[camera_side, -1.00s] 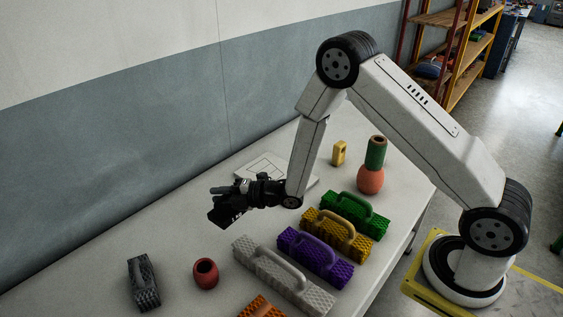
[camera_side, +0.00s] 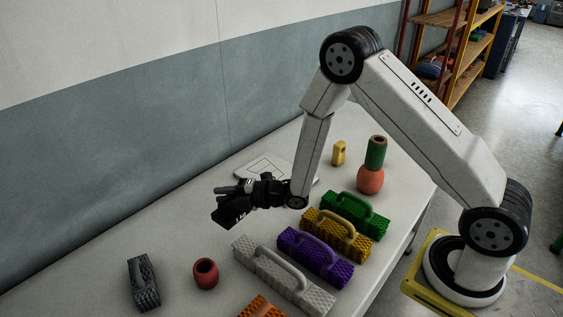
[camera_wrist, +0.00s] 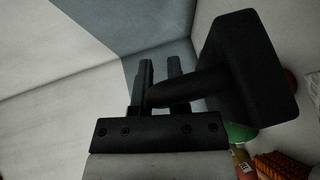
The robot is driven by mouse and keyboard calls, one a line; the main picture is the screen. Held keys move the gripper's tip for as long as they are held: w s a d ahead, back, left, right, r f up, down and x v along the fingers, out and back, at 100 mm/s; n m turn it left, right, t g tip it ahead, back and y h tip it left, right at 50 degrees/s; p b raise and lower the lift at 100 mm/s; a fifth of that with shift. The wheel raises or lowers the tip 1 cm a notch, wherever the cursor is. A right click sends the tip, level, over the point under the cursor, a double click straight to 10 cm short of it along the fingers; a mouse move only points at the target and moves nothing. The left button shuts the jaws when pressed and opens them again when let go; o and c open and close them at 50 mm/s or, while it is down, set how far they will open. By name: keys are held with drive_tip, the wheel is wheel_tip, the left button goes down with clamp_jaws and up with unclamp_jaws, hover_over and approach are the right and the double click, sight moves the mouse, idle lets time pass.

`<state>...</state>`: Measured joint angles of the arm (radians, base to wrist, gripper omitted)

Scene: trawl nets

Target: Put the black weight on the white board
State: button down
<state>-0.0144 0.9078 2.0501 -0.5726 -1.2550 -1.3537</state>
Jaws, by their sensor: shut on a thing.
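My gripper (camera_side: 243,191) is shut on the handle of the black weight (camera_side: 231,212) and holds it above the table. In the wrist view, the weight's block (camera_wrist: 252,65) is to the right of the fingers (camera_wrist: 160,70), and its handle runs between them. The white board (camera_side: 250,171) is a flat plate with thin dark lines on its top. It lies on the table behind my gripper, and my arm partly hides it.
Green (camera_side: 352,217), yellow (camera_side: 330,240), purple (camera_side: 308,262) and light grey (camera_side: 262,268) handled blocks form a row. A dark grey block (camera_side: 143,284) and a red float (camera_side: 205,273) are at the front left. A yellow piece (camera_side: 338,153) and a green-topped red float (camera_side: 370,180) stand behind.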

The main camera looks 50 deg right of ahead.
drive_tip(key=s+d+m+h, duration=0.2)
drive_tip(key=d+m+h, duration=0.1)
drive_tip(key=d, duration=0.6)
drive_tip(key=s+d+r+m+t+h, duration=0.1)
drive_tip(key=s+d+m+h, duration=0.2)
drive_tip(key=d, duration=0.6)
drive_tip(key=s+d+r+m+h, duration=0.1)
drive_tip(key=s+d+m+h, duration=0.1)
drive_tip(key=d+h, duration=0.5)
drive_tip(key=shift+s+d+m+t, duration=0.4)
drive_tip(key=shift+d+m, duration=0.4)
drive_tip(key=shift+d, duration=0.15)
drive_tip(key=shift+w, duration=0.1)
hover_over(288, 179)
wheel_tip(288, 179, down, 9)
drive_tip(key=shift+f, duration=0.2)
drive_tip(key=shift+w+f, duration=0.15)
drive_tip(key=shift+f, duration=1.55)
